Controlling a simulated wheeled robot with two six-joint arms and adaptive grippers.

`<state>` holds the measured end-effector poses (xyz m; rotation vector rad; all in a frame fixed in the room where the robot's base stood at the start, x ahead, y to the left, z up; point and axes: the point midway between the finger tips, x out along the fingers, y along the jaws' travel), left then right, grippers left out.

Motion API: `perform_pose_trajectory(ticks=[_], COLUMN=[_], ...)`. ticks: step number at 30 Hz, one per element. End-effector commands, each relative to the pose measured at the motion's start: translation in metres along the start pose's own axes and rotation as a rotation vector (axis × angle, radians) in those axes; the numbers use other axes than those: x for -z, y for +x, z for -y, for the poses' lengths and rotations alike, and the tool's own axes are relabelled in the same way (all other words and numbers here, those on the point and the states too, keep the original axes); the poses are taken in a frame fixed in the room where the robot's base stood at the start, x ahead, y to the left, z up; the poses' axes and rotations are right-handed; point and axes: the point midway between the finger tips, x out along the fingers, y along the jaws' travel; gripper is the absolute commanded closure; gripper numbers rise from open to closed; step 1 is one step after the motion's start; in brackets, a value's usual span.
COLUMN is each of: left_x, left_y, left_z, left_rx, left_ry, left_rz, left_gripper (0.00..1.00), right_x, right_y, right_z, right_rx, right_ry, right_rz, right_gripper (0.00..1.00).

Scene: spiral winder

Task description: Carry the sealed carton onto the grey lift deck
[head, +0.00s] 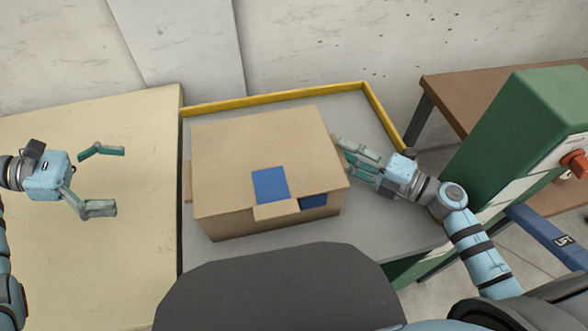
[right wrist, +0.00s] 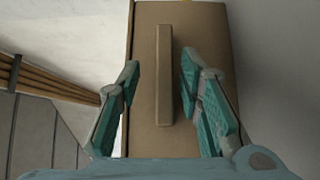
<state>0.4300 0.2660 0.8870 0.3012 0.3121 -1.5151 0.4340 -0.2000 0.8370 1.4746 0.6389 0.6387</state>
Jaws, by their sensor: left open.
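The sealed brown carton (head: 235,150) stands on the grey lift deck (head: 385,215), with a blue patch on its top and another on its front side. My right gripper (head: 340,155) is close to the carton's right side. In the right wrist view its fingers (right wrist: 160,85) are apart, on either side of a long upright tab (right wrist: 165,75) on the carton's wall, with gaps between fingers and tab. My left gripper (head: 120,180) is open and empty over the cream table, well left of the carton. Another tab (head: 187,172) sticks out of the carton's left side.
A yellow rim (head: 270,100) edges the deck at the back and right. The cream table (head: 120,250) adjoins the deck's left side, mostly clear. A green post (head: 520,120) with a red button (head: 573,162) stands right, before a brown table (head: 450,90). A pale wall is behind.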

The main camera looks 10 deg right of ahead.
Motion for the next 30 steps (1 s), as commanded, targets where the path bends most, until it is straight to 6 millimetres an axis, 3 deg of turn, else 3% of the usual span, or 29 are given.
perform_pose_trajectory(ticks=[4, 10, 20, 23, 30], left_x=[0.000, 0.000, 0.000, 0.000, 0.000], left_y=[0.000, 0.001, 0.001, 0.001, 0.001], left_z=[0.000, 0.000, 0.000, 0.000, 0.000], left_rx=[0.000, 0.000, 0.000, 0.000, 0.000], left_ry=[0.000, 0.000, 0.000, 0.000, 0.000], left_rz=[0.000, 0.000, 0.000, 0.000, 0.000], left_gripper=[0.00, 0.00, 0.00, 0.00, 0.00], right_x=[0.000, 0.000, 0.000, 0.000, 0.001], right_y=[0.000, 0.000, 0.000, 0.000, 0.000], right_z=[0.000, 0.000, -0.003, -0.016, -0.075], right_rx=[0.000, 0.000, 0.000, 0.001, 0.001], right_ry=[0.000, 0.000, -0.001, -0.006, -0.007], right_rz=[0.000, 0.000, -0.001, -0.002, -0.003], right_gripper=[0.65, 0.34, 0.34, 0.34, 0.34])
